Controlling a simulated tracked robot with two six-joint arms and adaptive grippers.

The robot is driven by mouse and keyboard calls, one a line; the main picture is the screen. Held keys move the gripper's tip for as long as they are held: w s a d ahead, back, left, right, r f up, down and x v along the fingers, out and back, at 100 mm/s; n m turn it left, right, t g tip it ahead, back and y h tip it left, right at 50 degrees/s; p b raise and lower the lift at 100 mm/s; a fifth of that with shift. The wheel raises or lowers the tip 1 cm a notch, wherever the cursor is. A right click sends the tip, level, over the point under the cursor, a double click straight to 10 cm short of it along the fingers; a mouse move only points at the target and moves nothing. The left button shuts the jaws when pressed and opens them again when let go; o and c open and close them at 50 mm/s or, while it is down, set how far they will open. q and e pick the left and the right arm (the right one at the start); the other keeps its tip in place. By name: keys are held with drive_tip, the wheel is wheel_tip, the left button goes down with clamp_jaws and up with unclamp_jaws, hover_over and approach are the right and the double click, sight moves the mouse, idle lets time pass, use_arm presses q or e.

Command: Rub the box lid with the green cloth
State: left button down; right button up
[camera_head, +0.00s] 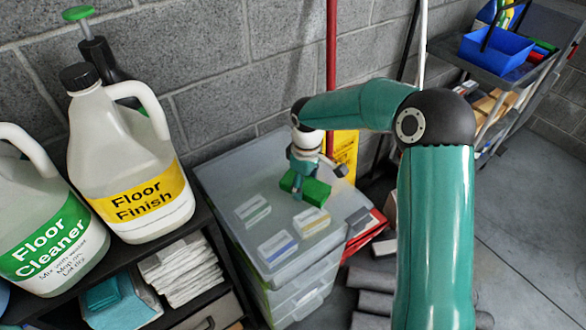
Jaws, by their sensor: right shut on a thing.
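The box lid (228,187) is the grey, translucent top of a stacked plastic box standing against the wall. The green cloth (316,192) is a small folded block towards the back right of the lid. My right gripper (298,190) comes down over the cloth and is shut on it. The cloth is at the lid's surface; I cannot tell whether it touches it. The fingers partly hide the cloth. My left gripper is not in view.
Several small labelled pads, one blue-striped (278,248), lie on the lid's front half. Floor Finish (140,190) and Floor Cleaner (50,245) jugs stand on a dark shelf at left. A red pole (331,70) rises behind the box. A cart with a blue bin (497,50) stands back right.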

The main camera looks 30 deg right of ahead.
drive_tip(key=shift+a, duration=0.9)
drive_tip(key=shift+a+r+p, duration=0.25)
drive_tip(key=shift+r+p, duration=0.05)
drive_tip(key=shift+r, duration=0.35)
drive_tip(key=shift+a+r+p, duration=0.2)
drive_tip(key=shift+r+p, duration=0.05)
drive_tip(key=shift+r, duration=0.35)
drive_tip(key=shift+s+r+p, duration=0.15)
drive_tip(key=shift+r+p, duration=0.4)
drive_tip(key=shift+r, duration=0.2)
drive_tip(key=shift+r+p, duration=1.55)
drive_tip(key=shift+r, duration=0.5)
drive_tip(key=shift+f, duration=0.1)
